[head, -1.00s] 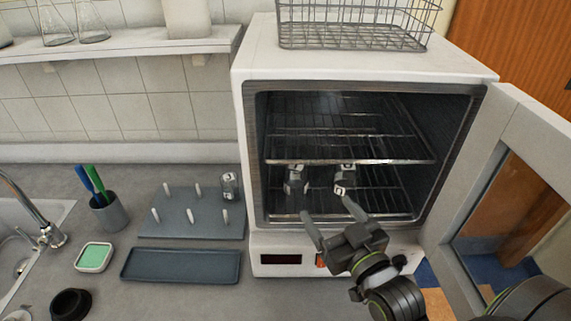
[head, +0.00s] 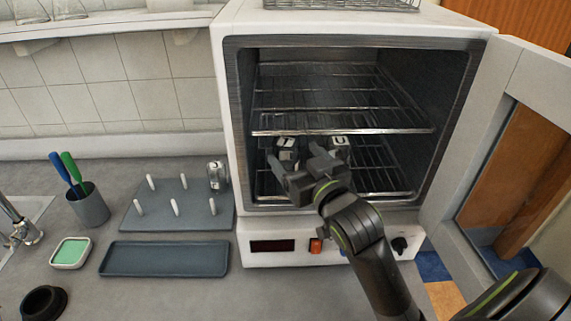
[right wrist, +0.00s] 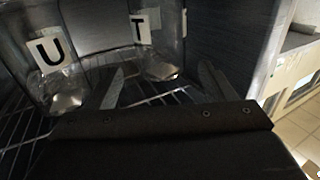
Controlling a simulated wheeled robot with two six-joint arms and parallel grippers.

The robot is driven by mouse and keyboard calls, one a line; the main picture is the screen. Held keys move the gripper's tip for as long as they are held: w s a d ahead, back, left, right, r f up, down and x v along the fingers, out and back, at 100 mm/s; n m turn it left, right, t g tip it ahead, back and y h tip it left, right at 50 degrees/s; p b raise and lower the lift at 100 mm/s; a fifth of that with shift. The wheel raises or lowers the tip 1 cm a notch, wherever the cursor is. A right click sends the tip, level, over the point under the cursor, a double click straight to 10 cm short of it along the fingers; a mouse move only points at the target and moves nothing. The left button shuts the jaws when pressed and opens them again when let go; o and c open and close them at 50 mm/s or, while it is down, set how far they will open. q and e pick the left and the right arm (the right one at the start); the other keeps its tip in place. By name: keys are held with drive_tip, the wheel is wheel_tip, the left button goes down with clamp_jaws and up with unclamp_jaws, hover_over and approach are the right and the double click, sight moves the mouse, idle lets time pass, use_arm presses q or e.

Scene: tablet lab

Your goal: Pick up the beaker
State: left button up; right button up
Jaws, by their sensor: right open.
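Two clear beakers with white letter labels stand on the lower rack inside the open oven. In the head view one beaker is at left (head: 287,143) and one at right (head: 341,142), both partly hidden by my gripper. The right wrist view shows a beaker labelled U (right wrist: 50,60) at left and one labelled T (right wrist: 146,28) nearer the middle. My right gripper (head: 294,156) is open and empty inside the oven mouth, below the upper shelf. In the wrist view, the T beaker's base shows beyond and between its fingertips (right wrist: 161,72). My left gripper is not in view.
The oven (head: 228,120) has its door (head: 500,160) swung open at right. A wire shelf (head: 340,129) lies above the gripper. A pegboard (head: 150,215) with a labelled glass (head: 217,176), a tray (head: 165,258) and a pen cup (head: 90,207) stand at left.

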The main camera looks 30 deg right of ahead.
sight(282, 141)
drive_tip(key=shift+w, duration=0.9)
drive_tip(key=w+b, duration=0.2)
drive_tip(key=w, duration=0.2)
drive_tip(key=shift+w+f+b, duration=0.15)
drive_tip(key=shift+w+b, duration=0.1)
drive_tip(key=shift+b, duration=0.15)
drive_tip(key=shift+w, duration=0.3)
drive_tip(key=shift+s, duration=0.1)
drive_tip(key=c, duration=1.1)
drive_tip(key=shift+r, duration=0.2)
